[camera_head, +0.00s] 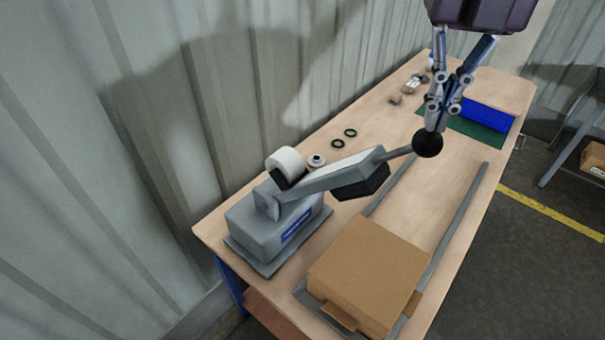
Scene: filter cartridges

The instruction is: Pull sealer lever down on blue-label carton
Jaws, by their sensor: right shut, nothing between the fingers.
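The sealer (268,228) is a grey machine with a blue label on its base, at the left of the table. Its lever arm (335,172) slopes slightly up to the right and ends in a black ball knob (427,144). A dark block (361,183) hangs under the arm. My right gripper (434,127) points down from the top, shut and empty, its tips at the top of the knob; I cannot tell if they touch. The brown carton (368,268) lies at the front with side flaps out; no blue label shows on it. My left gripper is out of view.
Metal rails (461,213) run along the table (230,222) by the carton. A white tape roll (286,162), dark rings (337,143) and small parts (412,86) lie along the back. A blue bin (488,117) stands on a green mat (474,134) at far right. A corrugated wall is close behind.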

